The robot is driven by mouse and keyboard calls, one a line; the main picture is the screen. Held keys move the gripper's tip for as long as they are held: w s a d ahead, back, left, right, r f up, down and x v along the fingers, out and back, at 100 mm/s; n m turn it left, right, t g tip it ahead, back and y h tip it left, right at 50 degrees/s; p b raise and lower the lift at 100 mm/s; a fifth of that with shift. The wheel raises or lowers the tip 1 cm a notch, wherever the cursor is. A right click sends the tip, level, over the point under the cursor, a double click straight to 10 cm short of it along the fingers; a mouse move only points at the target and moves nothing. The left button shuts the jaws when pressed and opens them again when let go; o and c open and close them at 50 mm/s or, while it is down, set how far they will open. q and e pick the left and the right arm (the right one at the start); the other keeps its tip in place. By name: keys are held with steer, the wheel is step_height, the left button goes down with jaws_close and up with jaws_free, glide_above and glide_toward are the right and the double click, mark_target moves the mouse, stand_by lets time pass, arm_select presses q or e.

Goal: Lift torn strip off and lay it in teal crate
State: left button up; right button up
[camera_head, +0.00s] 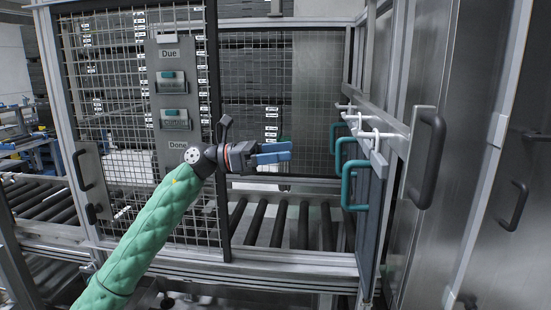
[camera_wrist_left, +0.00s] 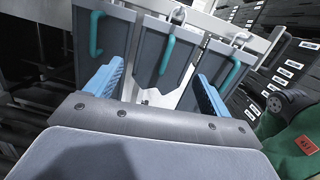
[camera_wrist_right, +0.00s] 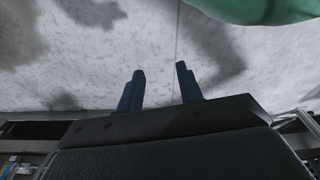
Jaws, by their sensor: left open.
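My left gripper (camera_head: 272,153) is open in front of the hanging grey panels with teal handles. Its blue fingers (camera_wrist_left: 157,85) are apart in the left wrist view. A pale, ragged-edged piece (camera_wrist_left: 165,97) shows between and beyond them, against the panels; it may be the torn strip, and I cannot tell whether a finger touches it. My right gripper (camera_wrist_right: 160,85) is open and empty above a speckled pale floor; it is outside the head view. I see no teal crate in any view.
Grey panels (camera_wrist_left: 115,52) with teal handles (camera_head: 352,185) hang from a rail with white hooks (camera_head: 370,135). A wire mesh door (camera_head: 115,140) with a "Due" and "Done" board stands left. Black rollers (camera_head: 280,222) lie below. Steel cabinets (camera_head: 460,120) close off the right.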

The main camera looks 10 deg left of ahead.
arm_select(q)
steer(key=s+f+m+g+y, duration=0.1)
steer(key=s, duration=0.1)
steer(key=p, duration=0.5)
glide_toward(357, 143)
steer(key=shift+f, duration=1.75)
steer(key=shift+m, duration=0.3)
steer(key=d, duration=0.2)
steer(key=d+b, duration=0.1)
steer(key=d, duration=0.1)
steer(key=shift+w+d+r, duration=0.1)
steer(key=shift+w+r, duration=0.05)
arm_select(e)
steer(key=s+d+f, duration=0.3)
steer(key=s+f, duration=0.1)
steer(key=f, duration=0.1)
steer(key=shift+s+t, duration=0.3)
steer(key=shift+s, duration=0.1)
arm_select(q)
steer(key=shift+c, duration=0.2)
arm_select(e)
steer(key=shift+s+f, duration=0.1)
steer(key=shift+s, duration=0.05)
